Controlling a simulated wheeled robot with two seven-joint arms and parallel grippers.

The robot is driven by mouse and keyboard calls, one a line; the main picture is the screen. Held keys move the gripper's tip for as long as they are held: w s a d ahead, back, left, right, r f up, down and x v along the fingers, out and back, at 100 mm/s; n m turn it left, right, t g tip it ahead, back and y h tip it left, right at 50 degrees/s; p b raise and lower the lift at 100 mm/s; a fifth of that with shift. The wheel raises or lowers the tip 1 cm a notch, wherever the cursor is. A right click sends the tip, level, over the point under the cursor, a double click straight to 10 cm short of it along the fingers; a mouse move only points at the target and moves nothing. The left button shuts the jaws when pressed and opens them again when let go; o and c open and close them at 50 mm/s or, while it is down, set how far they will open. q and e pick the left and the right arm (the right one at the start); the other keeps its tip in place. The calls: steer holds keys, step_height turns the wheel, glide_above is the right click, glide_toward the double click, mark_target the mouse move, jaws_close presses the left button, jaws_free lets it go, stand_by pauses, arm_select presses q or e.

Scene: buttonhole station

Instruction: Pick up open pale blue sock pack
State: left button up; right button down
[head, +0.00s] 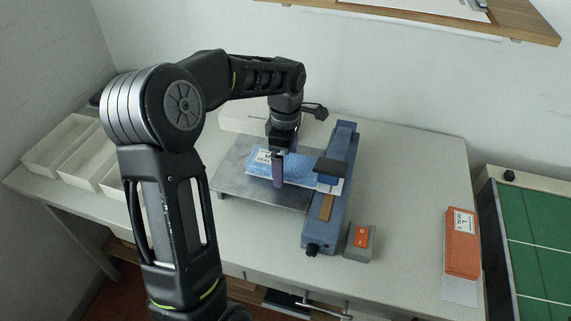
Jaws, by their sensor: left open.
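The pale blue sock pack (305,172) has a white label at its left end. It lies on a grey metal plate (232,182), and its right end reaches under the dark head of a blue sealing machine (337,205). A white strip shows at the pack's right end. My left gripper (280,162) points down at the left part of the pack, fingers open. Its near finger overlaps the pack in the picture; whether it touches is not clear. The arm hides part of the label end.
A switch box (373,240) with an orange-red switch stands right of the machine. An orange pack labelled L (461,252) lies near the table's right edge. Pale trays (58,146) stand at left. A green conveyor-like surface (535,225) is at far right. A wooden shelf (420,20) hangs above.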

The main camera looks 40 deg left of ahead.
mark_target(286, 160)
arm_select(q)
steer(key=shift+c, duration=0.6)
steer(key=c, duration=1.4)
steer(key=shift+r, duration=0.1)
steer(key=shift+r, duration=0.55)
step_height(286, 160, up, 2)
steer(key=shift+r+b, duration=0.1)
steer(key=shift+b, duration=0.3)
steer(key=s+d+b, duration=0.1)
steer(key=s+d, duration=0.1)
steer(key=s, duration=0.3)
steer(key=s+d+b, duration=0.1)
steer(key=s+d, duration=0.1)
steer(key=s, duration=0.4)
steer(key=s+d+b, duration=0.1)
steer(key=s+d, duration=0.1)
steer(key=s, duration=0.4)
steer(key=shift+b, duration=0.3)
